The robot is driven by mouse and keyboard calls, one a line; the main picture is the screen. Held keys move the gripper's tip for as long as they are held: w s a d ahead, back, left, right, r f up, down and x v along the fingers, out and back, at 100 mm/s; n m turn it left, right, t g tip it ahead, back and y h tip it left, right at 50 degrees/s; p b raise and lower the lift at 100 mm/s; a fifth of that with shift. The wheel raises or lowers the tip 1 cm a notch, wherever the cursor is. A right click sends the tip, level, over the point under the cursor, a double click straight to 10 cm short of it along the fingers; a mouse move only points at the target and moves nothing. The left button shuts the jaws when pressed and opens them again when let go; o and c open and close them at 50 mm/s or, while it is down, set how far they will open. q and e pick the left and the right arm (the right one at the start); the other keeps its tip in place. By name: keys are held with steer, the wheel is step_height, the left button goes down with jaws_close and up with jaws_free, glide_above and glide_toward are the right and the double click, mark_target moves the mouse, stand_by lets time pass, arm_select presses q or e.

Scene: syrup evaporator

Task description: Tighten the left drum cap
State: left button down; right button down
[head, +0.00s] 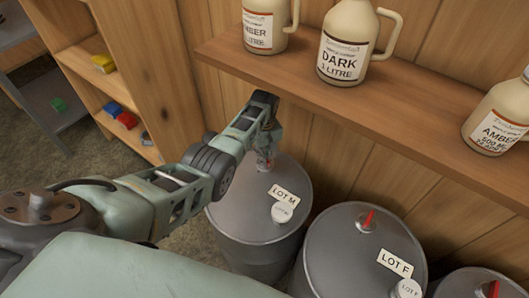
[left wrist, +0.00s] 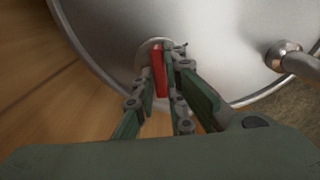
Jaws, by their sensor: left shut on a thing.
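The left drum (head: 250,222) is grey and bears a LOT M label (head: 284,196). Its cap has a red handle bar, which shows upright between my fingers in the left wrist view (left wrist: 160,76), with a round pale base behind it on the drum top. My left gripper (head: 265,158) reaches down to the back part of the drum top and is shut on the red handle. In the head view the gripper mostly hides this cap. In the left wrist view the fingers (left wrist: 164,72) stand on both sides of the handle. My right gripper is not in view.
A LOT F drum (head: 345,252) with a red-handled cap (head: 368,219) stands to the right, and another drum (head: 465,284) beyond it. A wooden shelf (head: 300,80) with syrup jugs (head: 347,45) overhangs behind the drums. A wooden rack (head: 165,75) stands at left.

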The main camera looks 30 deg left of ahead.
arm_select(q)
steer(key=m+p, duration=0.1)
steer(key=m, duration=0.9)
steer(key=shift+d+m, duration=0.15)
steer(key=shift+m, duration=0.75)
steer(key=c, duration=1.8)
jaws_free()
